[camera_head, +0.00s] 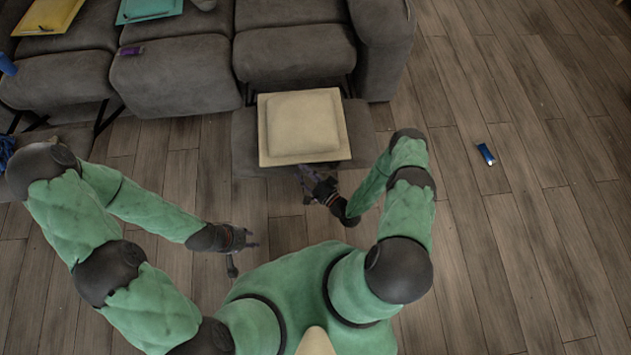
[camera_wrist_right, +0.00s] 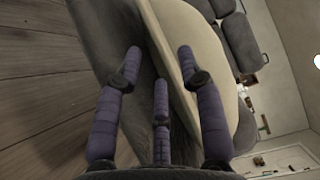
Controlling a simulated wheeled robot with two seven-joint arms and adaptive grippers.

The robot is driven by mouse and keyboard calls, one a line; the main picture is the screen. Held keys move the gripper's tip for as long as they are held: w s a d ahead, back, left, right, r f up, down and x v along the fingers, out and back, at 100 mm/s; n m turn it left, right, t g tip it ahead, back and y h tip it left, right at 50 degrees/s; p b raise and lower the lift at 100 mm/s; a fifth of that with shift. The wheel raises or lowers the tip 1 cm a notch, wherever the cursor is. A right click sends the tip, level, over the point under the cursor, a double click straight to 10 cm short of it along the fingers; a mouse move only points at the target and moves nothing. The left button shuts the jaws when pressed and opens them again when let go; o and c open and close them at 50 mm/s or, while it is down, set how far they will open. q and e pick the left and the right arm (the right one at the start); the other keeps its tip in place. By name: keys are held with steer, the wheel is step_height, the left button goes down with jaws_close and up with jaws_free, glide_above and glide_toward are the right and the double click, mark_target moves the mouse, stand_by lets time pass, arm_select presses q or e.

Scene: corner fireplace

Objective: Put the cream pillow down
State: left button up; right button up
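The cream pillow (camera_head: 303,124) is square with a flat border and lies on the extended grey footrest (camera_head: 361,130) of the sofa. My right gripper (camera_head: 309,178) is just off the pillow's near edge, by the footrest. In the right wrist view the right gripper (camera_wrist_right: 158,62) has its fingers spread apart, with the edge of the pillow (camera_wrist_right: 200,40) reaching between them; I see no finger closed on it. My left gripper (camera_head: 245,254) hangs empty over the floor, fingers apart, left of and nearer than the pillow.
The grey sofa (camera_head: 180,75) runs along the back. A yellow pillow (camera_head: 48,16) and a teal pillow (camera_head: 148,9) lie on its left part, with a small purple item (camera_head: 131,51) on a seat edge. A blue can-like object (camera_head: 486,154) lies on the open wooden floor at right.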

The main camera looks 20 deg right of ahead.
steer(key=p+v, duration=0.1)
steer(key=v, duration=0.6)
steer(key=w+a+n+g+h, duration=0.1)
steer(key=w+a+n+g, duration=0.1)
steer(key=a+n+g, duration=0.35)
steer(key=s+a+r+n+g+h, duration=0.1)
steer(key=s+a+r+n+g, duration=0.2)
steer(key=s+r+n+g, duration=0.2)
steer(key=s+r+g, duration=0.3)
steer(key=s+g, duration=0.3)
steer(key=s, duration=0.3)
steer(key=shift+r+h, duration=0.2)
steer(key=shift+h, duration=0.2)
steer(key=shift+n, duration=0.25)
step_height(320, 180, up, 4)
steer(key=p, duration=0.4)
steer(key=shift+w, duration=0.1)
